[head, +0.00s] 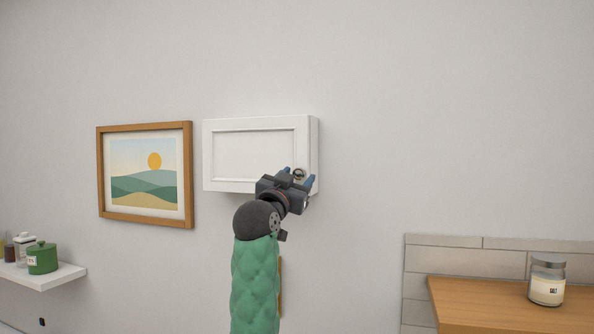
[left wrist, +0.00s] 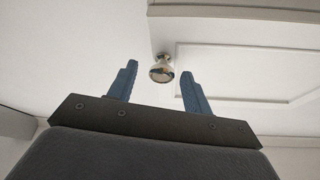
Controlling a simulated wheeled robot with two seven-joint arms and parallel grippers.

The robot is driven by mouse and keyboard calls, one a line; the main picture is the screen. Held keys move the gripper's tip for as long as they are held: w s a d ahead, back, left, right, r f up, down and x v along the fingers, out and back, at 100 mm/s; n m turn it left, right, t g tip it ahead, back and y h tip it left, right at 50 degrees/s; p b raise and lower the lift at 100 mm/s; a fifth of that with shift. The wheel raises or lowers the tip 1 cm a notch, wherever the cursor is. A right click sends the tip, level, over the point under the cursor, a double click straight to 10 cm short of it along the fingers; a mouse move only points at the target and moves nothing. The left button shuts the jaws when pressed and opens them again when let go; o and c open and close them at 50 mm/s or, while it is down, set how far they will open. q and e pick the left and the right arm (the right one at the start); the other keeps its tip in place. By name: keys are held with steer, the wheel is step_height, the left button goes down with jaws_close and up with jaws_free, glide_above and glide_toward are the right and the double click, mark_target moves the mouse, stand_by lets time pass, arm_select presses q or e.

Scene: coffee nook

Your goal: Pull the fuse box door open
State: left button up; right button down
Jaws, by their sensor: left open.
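The fuse box (head: 260,122) is a white box on the wall, and its panelled door (head: 252,150) looks shut. A round shiny metal knob (head: 299,174) sits at the door's lower right. In the left wrist view the knob (left wrist: 161,70) lies ahead of the two blue fingers, roughly midway between them. My left gripper (head: 297,178) is open at the knob in the head view, and it also shows open in the left wrist view (left wrist: 156,85). I cannot tell whether a finger touches the knob. The gripper and wrist hide the door's lower right part. My right gripper is not in view.
A framed landscape picture (head: 187,170) hangs just left of the box. A white shelf (head: 60,277) with a green pot (head: 42,258) and jars is at the lower left. A wooden counter (head: 490,305) with a candle jar (head: 547,287) is at the lower right. The wall around the box is clear above and right.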

arm_select(q)
steer(key=shift+w+r, duration=0.15)
steer(key=shift+w, duration=0.05)
steer(key=shift+c, duration=0.2)
jaws_close()
